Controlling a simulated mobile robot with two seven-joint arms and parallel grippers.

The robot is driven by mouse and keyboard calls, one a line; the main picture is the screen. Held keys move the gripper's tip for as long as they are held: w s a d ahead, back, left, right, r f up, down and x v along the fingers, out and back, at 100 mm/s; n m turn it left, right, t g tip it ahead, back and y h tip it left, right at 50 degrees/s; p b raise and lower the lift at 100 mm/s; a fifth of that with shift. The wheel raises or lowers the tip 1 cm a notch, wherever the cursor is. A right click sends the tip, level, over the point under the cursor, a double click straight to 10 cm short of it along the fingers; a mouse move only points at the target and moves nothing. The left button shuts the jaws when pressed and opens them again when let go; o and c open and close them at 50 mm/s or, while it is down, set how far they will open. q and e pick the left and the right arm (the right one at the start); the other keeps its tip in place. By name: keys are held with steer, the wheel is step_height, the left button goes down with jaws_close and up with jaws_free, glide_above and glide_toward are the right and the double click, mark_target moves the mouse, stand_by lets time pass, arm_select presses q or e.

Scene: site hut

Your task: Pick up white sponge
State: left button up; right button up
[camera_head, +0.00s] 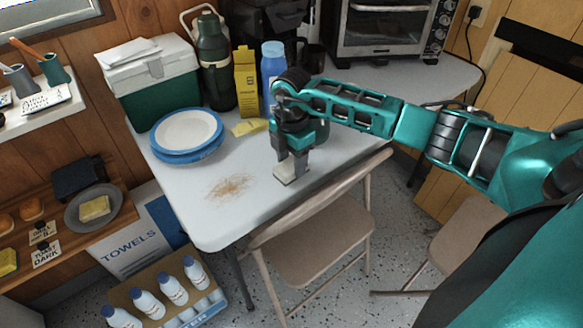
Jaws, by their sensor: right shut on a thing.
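The white sponge (291,172) is a small off-white block near the front right part of the white table (190,222). My right gripper (291,163) reaches in from the right, points down over the sponge and is shut on it. The fingers cover part of the sponge. I cannot tell whether the sponge touches the table or is slightly above it. My left gripper is not in view.
Brown crumbs (229,187) lie left of the gripper. Blue and white plates (187,132), a yellow cloth-like piece (248,127), a yellow carton (246,82), a blue bottle (273,74) and a green cooler (155,91) stand behind. A folding chair (318,245) stands at the table's front.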

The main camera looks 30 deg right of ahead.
mark_target(291, 164)
steer(key=shift+c, duration=0.9)
steer(key=shift+r, duration=0.15)
step_height(291, 164, up, 20)
steer(key=p, duration=0.2)
steer(key=o, duration=0.4)
steer(key=c, duration=0.3)
steer(key=shift+f, duration=0.25)
